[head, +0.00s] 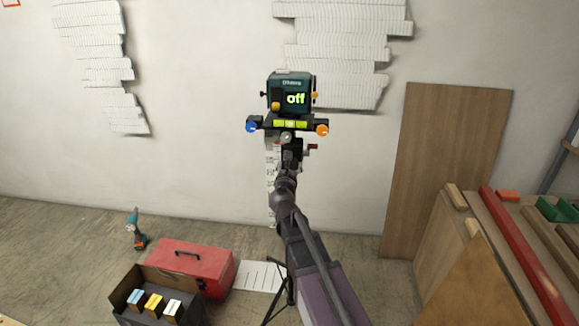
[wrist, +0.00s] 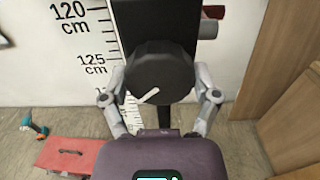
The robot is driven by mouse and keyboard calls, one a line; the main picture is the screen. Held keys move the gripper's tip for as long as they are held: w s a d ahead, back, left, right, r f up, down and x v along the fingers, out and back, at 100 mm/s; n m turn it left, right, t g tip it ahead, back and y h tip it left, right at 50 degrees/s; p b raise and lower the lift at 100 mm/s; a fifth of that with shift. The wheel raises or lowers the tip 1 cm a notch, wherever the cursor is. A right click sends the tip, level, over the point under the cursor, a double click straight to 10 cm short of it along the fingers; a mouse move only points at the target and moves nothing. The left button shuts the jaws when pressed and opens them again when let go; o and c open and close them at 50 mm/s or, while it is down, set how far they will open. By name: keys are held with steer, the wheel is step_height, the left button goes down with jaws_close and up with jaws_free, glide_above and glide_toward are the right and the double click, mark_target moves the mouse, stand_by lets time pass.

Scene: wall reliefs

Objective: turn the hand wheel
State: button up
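The hand wheel is a dark round knob (wrist: 165,68) facing me in the wrist view, with a pale pointer mark (wrist: 148,96) on its lower left. My gripper (wrist: 160,80) has one finger on the left and one on the right of the wheel, close against its rim. I cannot tell whether the fingers press on it. In the head view my gripper (head: 290,150) is at the tripod head, below a teal laser level (head: 290,92) whose display reads "off". The wheel is hidden behind my arm there.
A printed height scale (wrist: 85,30) is on the wall behind. A red toolbox (head: 195,262), an open box (head: 125,293) and a drill (head: 136,231) are on the floor at left. Wooden boards (head: 450,150) lean at right. A reddish handle (wrist: 213,12) sticks out right of the wheel.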

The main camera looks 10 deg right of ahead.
steer(key=shift+m, duration=0.3)
steer(key=shift+c, duration=0.2)
steer(key=m, duration=0.7)
steer(key=shift+a+m, duration=0.1)
steer(key=shift+m, duration=0.3)
steer(key=m, duration=0.4)
steer(key=shift+r+m, duration=0.1)
steer(key=shift+m, duration=0.2)
steer(key=m, duration=0.3)
steer(key=shift+m, duration=0.3)
steer(key=m, duration=0.4)
steer(key=shift+r+m, duration=0.1)
steer(key=shift+m, duration=0.2)
steer(key=m, duration=0.9)
steer(key=shift+r+p, duration=0.1)
steer(key=shift+p, duration=0.2)
steer(key=shift+m, duration=1.8)
